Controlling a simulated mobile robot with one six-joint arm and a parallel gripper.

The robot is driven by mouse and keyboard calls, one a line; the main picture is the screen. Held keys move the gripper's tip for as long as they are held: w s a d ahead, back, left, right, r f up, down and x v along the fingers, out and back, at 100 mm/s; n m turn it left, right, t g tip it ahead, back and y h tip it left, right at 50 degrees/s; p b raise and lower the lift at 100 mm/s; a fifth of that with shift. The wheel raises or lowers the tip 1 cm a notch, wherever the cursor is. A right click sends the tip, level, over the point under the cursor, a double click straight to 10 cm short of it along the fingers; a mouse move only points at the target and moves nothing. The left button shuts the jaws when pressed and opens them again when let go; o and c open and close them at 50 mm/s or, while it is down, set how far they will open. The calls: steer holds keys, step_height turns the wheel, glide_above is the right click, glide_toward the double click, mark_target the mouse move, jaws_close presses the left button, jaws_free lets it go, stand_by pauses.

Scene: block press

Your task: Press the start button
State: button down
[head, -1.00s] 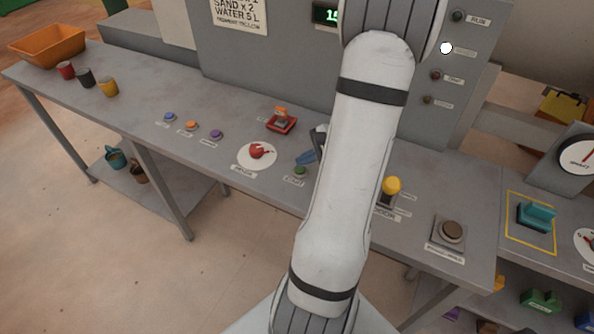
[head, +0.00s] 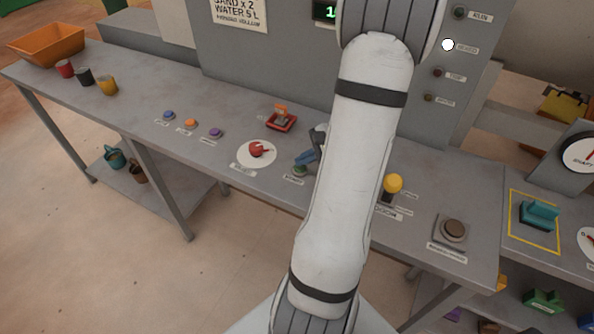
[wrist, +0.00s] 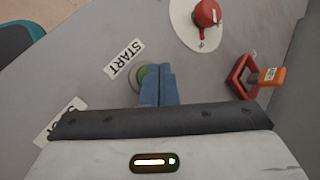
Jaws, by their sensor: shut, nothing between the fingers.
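The start button (head: 299,170) is a small green button on the grey console, with a label in front of it. In the wrist view the green button (wrist: 138,76) sits beside the START label (wrist: 124,59), partly covered by my fingers. My gripper (head: 303,161) has blue fingers, shut together and empty. Its fingertips are over the button in both views; in the wrist view my gripper (wrist: 158,68) overlaps the button's right side. I cannot tell whether they touch it. My arm hides part of the console.
A red knob on a white dial (head: 257,151) lies left of the button. A red-framed switch (head: 281,121) stands behind. Blue, orange and purple buttons (head: 190,124) are farther left. A yellow-topped lever (head: 393,184) and a brown button (head: 454,229) are to the right.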

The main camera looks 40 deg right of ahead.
mark_target(304, 167)
steer(key=shift+f+b, duration=0.45)
steer(key=shift+b, duration=0.1)
stand_by(0.7)
steer(key=shift+r, duration=0.1)
steer(key=shift+r+p, duration=0.55)
steer(key=shift+r, duration=0.3)
steer(key=shift+r+p, duration=1.8)
steer(key=shift+r, duration=0.75)
steer(key=shift+f, duration=0.1)
